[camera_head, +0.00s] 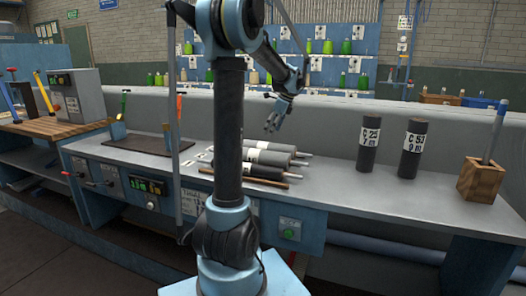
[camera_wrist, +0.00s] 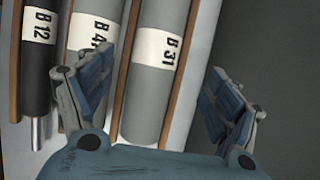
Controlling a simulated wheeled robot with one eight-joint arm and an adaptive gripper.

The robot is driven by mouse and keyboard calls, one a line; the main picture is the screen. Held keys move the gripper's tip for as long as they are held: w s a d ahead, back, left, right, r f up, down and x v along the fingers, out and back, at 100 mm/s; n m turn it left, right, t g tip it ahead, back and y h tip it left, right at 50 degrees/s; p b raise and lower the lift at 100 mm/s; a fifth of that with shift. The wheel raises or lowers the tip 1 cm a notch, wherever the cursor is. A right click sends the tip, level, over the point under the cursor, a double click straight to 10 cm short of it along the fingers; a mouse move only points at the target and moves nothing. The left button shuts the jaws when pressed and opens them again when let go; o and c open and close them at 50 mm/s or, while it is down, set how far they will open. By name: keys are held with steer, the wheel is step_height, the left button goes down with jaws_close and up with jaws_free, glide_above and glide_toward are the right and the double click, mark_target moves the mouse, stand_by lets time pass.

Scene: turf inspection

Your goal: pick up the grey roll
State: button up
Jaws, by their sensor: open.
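The mid-grey roll (camera_wrist: 145,105), labelled B 31, lies in a slot of the rack between wooden strips. In the wrist view it sits between my gripper's two spread fingers (camera_wrist: 160,68), closer to the left one. A black roll (camera_wrist: 37,75) labelled B 12 is at the far left. In the head view my gripper (camera_head: 273,124) is open and empty above the rolls, which lie on the bench partly behind my arm.
Two dark rolls, C 23 (camera_head: 369,147) and C 53 (camera_head: 411,150), stand upright on the bench (camera_head: 335,180) at the right. A wooden block (camera_head: 481,181) holds a blue tool. A dark mat (camera_head: 135,157) lies at the left. Bench space right of the lying rolls is clear.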

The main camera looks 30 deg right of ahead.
mark_target(265, 144)
steer(key=shift+x, duration=4.4)
steer(key=shift+s+a, duration=0.1)
steer(key=shift+a, duration=0.05)
jaws_close()
steer(key=shift+r, duration=0.1)
steer(key=shift+r, duration=0.1)
